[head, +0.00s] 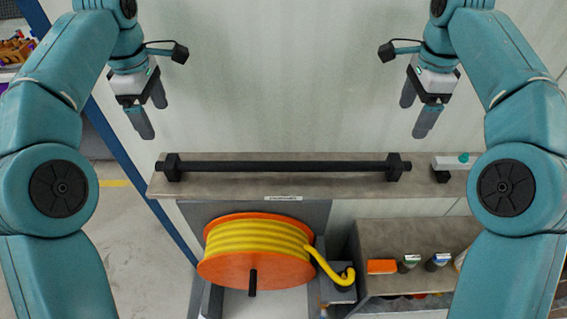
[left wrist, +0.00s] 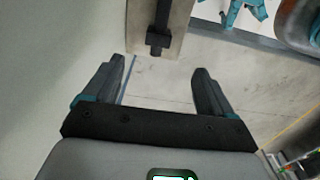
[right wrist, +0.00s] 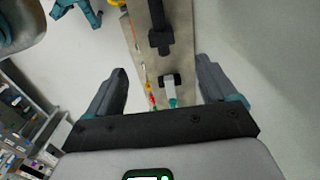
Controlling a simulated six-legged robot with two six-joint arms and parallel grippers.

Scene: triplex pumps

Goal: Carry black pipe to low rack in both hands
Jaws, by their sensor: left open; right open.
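The black pipe (head: 285,166) lies level across a grey-brown shelf top (head: 300,184) against the pale wall, with a black block or holder at each end. Its left end (left wrist: 158,35) shows in the left wrist view, and its right end (right wrist: 158,25) shows in the right wrist view. My left gripper (head: 151,114) is open and empty, above and left of the pipe's left end. My right gripper (head: 416,116) is open and empty, above the pipe's right end. Neither touches the pipe. I cannot tell which structure is the low rack.
An orange reel with yellow hose (head: 255,250) stands below the shelf top. A lower shelf (head: 420,235) at right holds an orange box (head: 382,267) and small jars. A small white and teal item (head: 452,161) lies right of the pipe. Floor is open at left.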

